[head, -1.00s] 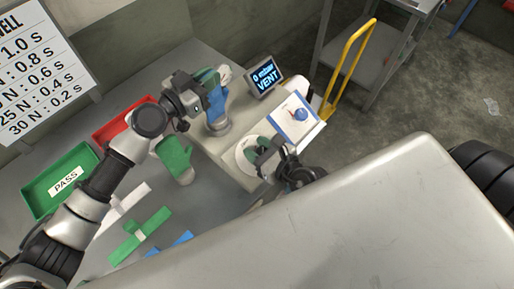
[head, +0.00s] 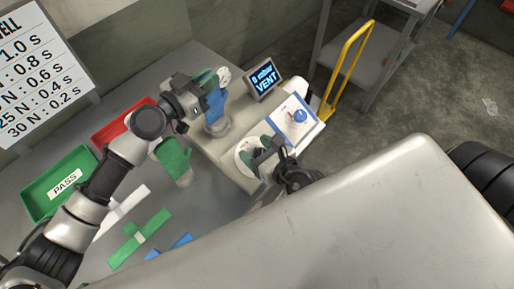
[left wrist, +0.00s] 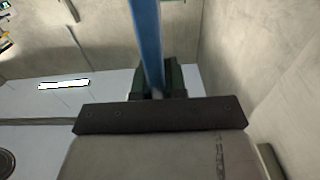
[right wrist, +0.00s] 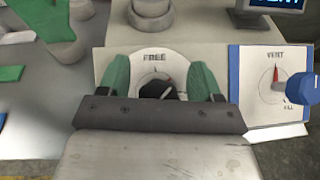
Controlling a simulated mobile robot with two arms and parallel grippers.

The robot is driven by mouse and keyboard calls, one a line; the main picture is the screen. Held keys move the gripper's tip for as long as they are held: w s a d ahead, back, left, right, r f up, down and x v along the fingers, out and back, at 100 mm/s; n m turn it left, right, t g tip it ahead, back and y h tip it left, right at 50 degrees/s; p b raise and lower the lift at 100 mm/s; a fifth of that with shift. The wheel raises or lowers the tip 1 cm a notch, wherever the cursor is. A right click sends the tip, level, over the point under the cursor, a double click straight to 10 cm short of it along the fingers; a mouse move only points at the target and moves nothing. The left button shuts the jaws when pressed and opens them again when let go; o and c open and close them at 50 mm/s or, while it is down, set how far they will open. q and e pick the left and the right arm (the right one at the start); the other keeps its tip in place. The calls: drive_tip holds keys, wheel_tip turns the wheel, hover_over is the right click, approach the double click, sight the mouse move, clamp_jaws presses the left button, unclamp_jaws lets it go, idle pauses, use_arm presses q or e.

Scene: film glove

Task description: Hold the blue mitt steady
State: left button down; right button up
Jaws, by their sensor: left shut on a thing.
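The blue mitt (head: 215,108) stands upright on a round grey mount (head: 218,128) in the head view. My left gripper (head: 210,84) is shut on its upper part, which shows edge-on as a blue strip (left wrist: 146,40) between the green fingertips in the left wrist view. My right gripper (right wrist: 159,78) is open, its green fingers on either side of a black knob (right wrist: 157,90). The knob sits on a white round dial marked FREE (right wrist: 155,57). I see gaps between fingers and knob. The right gripper also shows low over the dial in the head view (head: 266,150).
A screen (head: 264,78) reads 0 mbar VENT. A VENT/FILL panel (right wrist: 252,100) with a blue knob (right wrist: 302,88) lies right of the dial. A green mitt (head: 174,158) stands left. A green PASS tray (head: 40,198) and red tray (head: 110,128) lie further left.

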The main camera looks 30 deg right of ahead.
drive_tip(key=v, duration=1.2)
drive_tip(key=w+a+f+n+t+y, duration=0.1)
drive_tip(key=w+a+n+y, duration=0.1)
drive_tip(key=a+n+y, duration=0.25)
drive_tip(key=s+d+f+n+g+y, duration=0.1)
drive_tip(key=s+d+f+n+y, duration=0.15)
drive_tip(key=d, duration=0.65)
drive_tip(key=x, duration=1.2)
drive_tip(key=shift+w+r, duration=0.15)
drive_tip(key=shift+w, duration=0.1)
